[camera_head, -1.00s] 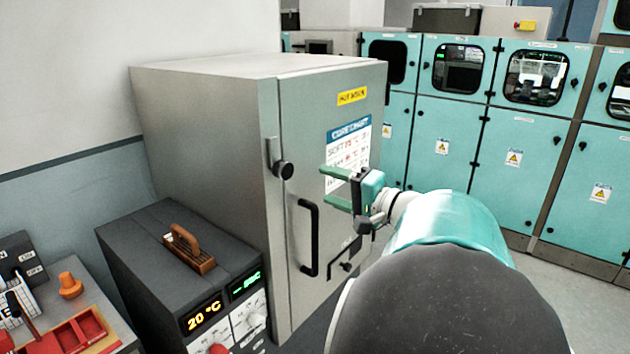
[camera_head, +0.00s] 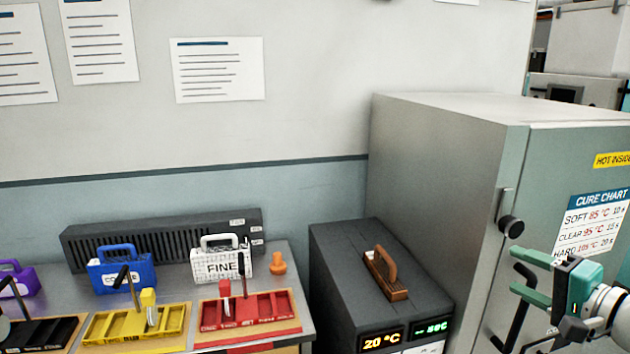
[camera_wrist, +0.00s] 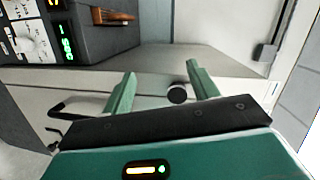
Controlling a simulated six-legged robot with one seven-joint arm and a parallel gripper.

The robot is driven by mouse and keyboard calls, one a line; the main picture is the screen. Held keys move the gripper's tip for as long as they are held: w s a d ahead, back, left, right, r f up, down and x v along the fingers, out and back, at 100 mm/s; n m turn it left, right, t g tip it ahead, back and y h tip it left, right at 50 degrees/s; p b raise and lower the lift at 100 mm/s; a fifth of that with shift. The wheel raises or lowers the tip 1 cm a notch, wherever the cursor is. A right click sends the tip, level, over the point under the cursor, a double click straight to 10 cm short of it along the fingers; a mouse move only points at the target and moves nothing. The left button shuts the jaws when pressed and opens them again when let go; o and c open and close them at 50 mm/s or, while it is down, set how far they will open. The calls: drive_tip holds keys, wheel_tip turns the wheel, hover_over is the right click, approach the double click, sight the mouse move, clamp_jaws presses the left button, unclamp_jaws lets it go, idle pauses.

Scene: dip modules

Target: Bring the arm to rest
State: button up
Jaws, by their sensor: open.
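My gripper (camera_head: 528,284) is at the lower right of the head view, in front of the grey cure oven (camera_head: 440,150). Its two green fingers are apart with nothing between them. In the wrist view my gripper (camera_wrist: 160,85) also shows open, with the oven's round black latch knob (camera_wrist: 177,95) seen beyond the fingers. The oven door is shut. Its black handle (camera_head: 517,318) is partly hidden behind the gripper. I cannot tell the exact gap between gripper and door.
A dark control box (camera_head: 345,275) with a wooden handle stands left of the oven. The bench at left carries a red tray (camera_head: 215,318), a yellow tray (camera_head: 105,328), a blue case (camera_head: 122,275), a white FINE case (camera_head: 222,262) and an orange knob (camera_head: 278,264).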

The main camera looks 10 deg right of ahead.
drive_tip(key=w+a+f+n+g+y, duration=0.2)
drive_tip(key=a+f+n+g+y, duration=0.15)
drive_tip(key=a, duration=0.85)
drive_tip(key=s+a+f+n+g+h, duration=0.3)
drive_tip(key=s+a+n, duration=0.1)
drive_tip(key=a, duration=0.4)
drive_tip(key=s+a+f+n+g+h, duration=0.3)
drive_tip(key=a+f+n+h, duration=0.1)
drive_tip(key=a, duration=0.5)
drive_tip(key=shift+s+f+n+g, duration=0.3)
drive_tip(key=shift+s+n+g, duration=0.1)
drive_tip(key=shift+n, duration=0.45)
drive_tip(key=shift+c, duration=0.2)
drive_tip(key=c, duration=0.5)
drive_tip(key=shift+o, duration=0.2)
drive_tip(key=shift+d, duration=0.1)
